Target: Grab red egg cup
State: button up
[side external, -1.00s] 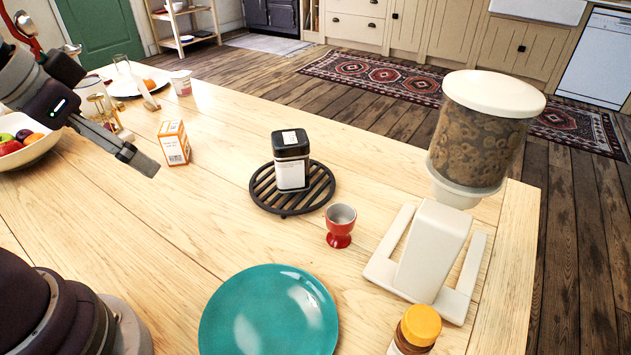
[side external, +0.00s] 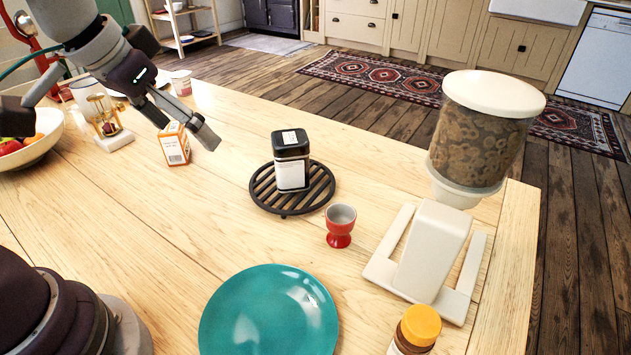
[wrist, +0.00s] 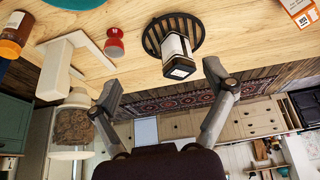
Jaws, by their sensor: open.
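The red egg cup (side external: 340,226) stands upright and empty on the wooden table, between the black trivet and the cereal dispenser. It also shows in the wrist view (wrist: 114,44), near the top left of centre. My gripper (side external: 187,134) is open and empty, above the table beside the small orange and white box, well to the left of the egg cup and apart from it. In the wrist view the two fingers (wrist: 162,83) are spread wide, with nothing between them touching either finger.
A black-lidded jar (side external: 291,160) stands on the black trivet (side external: 262,196), just behind the egg cup. The cereal dispenser (side external: 435,250) stands to its right. A teal plate (side external: 268,318) and a yellow-capped bottle (side external: 421,325) are in front. Bare table lies between my gripper and the trivet.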

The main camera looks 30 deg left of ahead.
jog(key=w+d+f, duration=0.3)
jog(key=w+d, duration=0.3)
send_near(343, 222)
jog(key=x, duration=0.7)
jog(key=shift+f, duration=0.2)
jog(key=c, duration=1.3)
jog(key=shift+o, duration=0.2)
